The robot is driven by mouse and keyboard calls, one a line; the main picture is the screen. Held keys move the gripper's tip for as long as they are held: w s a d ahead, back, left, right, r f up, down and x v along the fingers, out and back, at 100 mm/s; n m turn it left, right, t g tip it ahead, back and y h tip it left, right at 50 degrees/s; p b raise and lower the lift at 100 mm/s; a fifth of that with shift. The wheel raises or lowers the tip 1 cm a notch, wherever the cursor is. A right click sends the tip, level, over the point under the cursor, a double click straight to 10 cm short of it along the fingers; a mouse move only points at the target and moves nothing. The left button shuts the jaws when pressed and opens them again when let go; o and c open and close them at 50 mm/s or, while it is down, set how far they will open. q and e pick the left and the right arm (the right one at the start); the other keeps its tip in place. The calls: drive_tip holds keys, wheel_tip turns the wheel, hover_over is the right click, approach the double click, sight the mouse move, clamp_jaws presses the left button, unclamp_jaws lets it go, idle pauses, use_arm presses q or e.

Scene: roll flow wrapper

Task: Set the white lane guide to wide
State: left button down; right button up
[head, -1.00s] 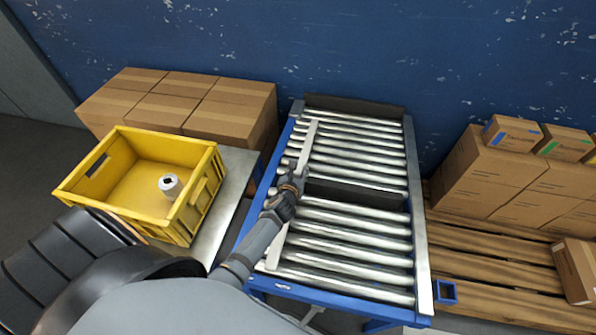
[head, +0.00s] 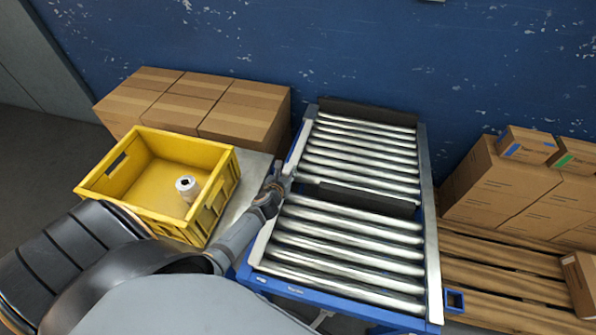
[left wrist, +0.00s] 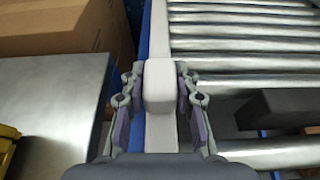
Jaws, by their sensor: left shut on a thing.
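The white lane guide (head: 262,242) is a long pale bar lying lengthwise along the left edge of the roller conveyor (head: 345,225), close against the blue left rail. Its far part shows beyond my gripper in the head view. My left gripper (head: 284,182) is shut on the guide near its middle. In the left wrist view, the fingers of my left gripper (left wrist: 160,95) sit on both sides of the guide's raised white block (left wrist: 160,85). The fingers and wrist hide part of the bar. My right gripper is not in view.
A yellow crate (head: 215,208) holding a white cylindrical part (head: 187,188) stands left of the conveyor, with cardboard boxes (head: 243,112) behind it. A dark crossbar (head: 365,201) divides the rollers. A wooden pallet with boxes (head: 510,185) is at right. The rollers are clear.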

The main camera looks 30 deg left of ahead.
use_arm(q)
drive_tip(key=shift+a, duration=0.15)
drive_tip(key=c, duration=1)
unclamp_jaws()
drive_tip(key=shift+s+a, duration=0.1)
drive_tip(key=v, duration=1.2)
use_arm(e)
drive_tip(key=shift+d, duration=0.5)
